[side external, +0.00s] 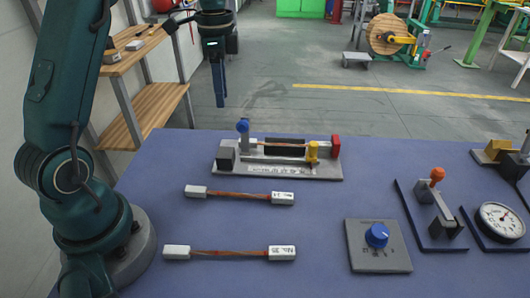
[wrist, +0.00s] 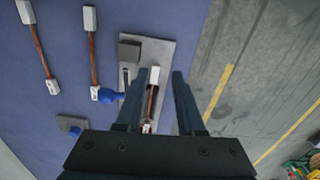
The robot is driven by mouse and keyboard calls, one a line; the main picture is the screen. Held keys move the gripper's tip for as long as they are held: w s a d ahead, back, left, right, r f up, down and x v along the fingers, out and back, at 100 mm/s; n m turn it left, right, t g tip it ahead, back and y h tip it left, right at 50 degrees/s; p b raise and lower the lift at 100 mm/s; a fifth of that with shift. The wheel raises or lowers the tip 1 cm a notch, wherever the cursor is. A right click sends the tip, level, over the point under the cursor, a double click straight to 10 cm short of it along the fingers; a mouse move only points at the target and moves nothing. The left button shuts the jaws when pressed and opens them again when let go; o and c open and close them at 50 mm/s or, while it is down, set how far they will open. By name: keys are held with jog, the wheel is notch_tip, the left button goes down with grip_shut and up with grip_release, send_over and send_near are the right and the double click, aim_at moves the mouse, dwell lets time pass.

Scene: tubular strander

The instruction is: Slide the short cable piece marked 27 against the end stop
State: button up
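A short cable piece with a copper-brown middle (side external: 285,145) lies in the grey fixture (side external: 315,172). Its number cannot be read. In the wrist view this cable piece (wrist: 151,102) shows between my fingers, with white end caps. The fixture has a red block (side external: 335,146) at its right end, a yellow block (side external: 312,152), a dark block (side external: 227,157) at the left and a blue knob (side external: 242,125). Which part is the end stop is not clear. My gripper (side external: 219,100) points down, open and empty, above and behind the fixture's left end.
Two other cable pieces lie in front of the fixture: one (side external: 240,194) nearer it, one marked No. 36 or similar (side external: 230,252). A blue dial box (side external: 378,258), an orange-knobbed lever (side external: 437,180) and a gauge (side external: 500,220) stand to the right. Bare blue table (side external: 330,215) lies between.

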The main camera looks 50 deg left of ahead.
jog(key=shift+m, duration=0.4)
jog(key=w+d, duration=0.2)
jog(key=d, duration=0.1)
jog(key=w+d, duration=0.1)
jog(key=shift+w+d+r, duration=0.15)
jog(key=shift+w+r, duration=0.15)
jog(key=shift+r, duration=0.05)
notch_tip(320, 180, down, 12)
dwell(0.3)
